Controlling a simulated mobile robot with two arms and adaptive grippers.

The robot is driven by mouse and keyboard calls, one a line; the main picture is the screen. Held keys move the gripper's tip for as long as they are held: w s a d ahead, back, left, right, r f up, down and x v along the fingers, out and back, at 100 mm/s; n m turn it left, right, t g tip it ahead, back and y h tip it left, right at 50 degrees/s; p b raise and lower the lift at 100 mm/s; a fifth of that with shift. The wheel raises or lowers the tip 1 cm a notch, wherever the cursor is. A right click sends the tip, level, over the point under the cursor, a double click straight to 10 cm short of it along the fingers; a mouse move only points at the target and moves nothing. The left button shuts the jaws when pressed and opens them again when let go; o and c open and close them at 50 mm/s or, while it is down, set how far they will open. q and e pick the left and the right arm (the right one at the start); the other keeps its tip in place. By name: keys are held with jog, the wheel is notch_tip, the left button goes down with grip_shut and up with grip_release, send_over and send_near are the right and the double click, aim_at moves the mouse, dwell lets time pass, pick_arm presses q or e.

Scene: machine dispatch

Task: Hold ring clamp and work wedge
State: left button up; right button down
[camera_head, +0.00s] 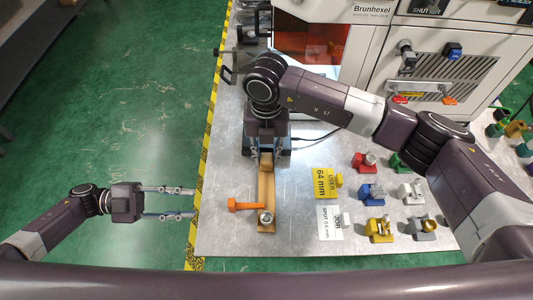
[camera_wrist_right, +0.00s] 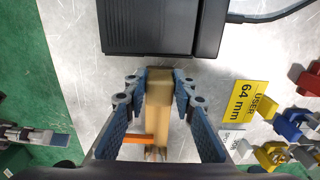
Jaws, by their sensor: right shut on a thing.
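A long tan wooden ring clamp (camera_head: 266,190) lies along the bench; its upper end also shows in the right wrist view (camera_wrist_right: 158,90). My right gripper (camera_head: 266,157) reaches down from above and is shut on that upper end, with one finger on each side. A round metal piece (camera_head: 266,217) sits at the clamp's lower end. An orange piece with a broad head (camera_head: 245,205) points left from the clamp's lower part; I cannot tell whether this is the wedge. My left gripper (camera_head: 192,203) is open and empty, left of the clamp, its fingers pointing right.
A dark box (camera_wrist_right: 150,28) stands just beyond the clamp. A yellow "64 mm" card (camera_head: 324,182) and a white card (camera_head: 329,222) lie to the right. Several coloured fixtures, including a blue one (camera_head: 371,193), stand farther right. The white machine (camera_head: 350,40) is behind.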

aim_at(232, 204)
pick_arm(q)
jog(key=shift+o, duration=0.8)
jog(key=d+n, duration=0.2)
jog(key=d, duration=0.2)
jog(key=d+n, duration=0.2)
jog(key=d, duration=0.2)
jog(key=d+n, duration=0.3)
jog(key=d, duration=0.1)
jog(key=shift+c, duration=0.5)
grip_shut()
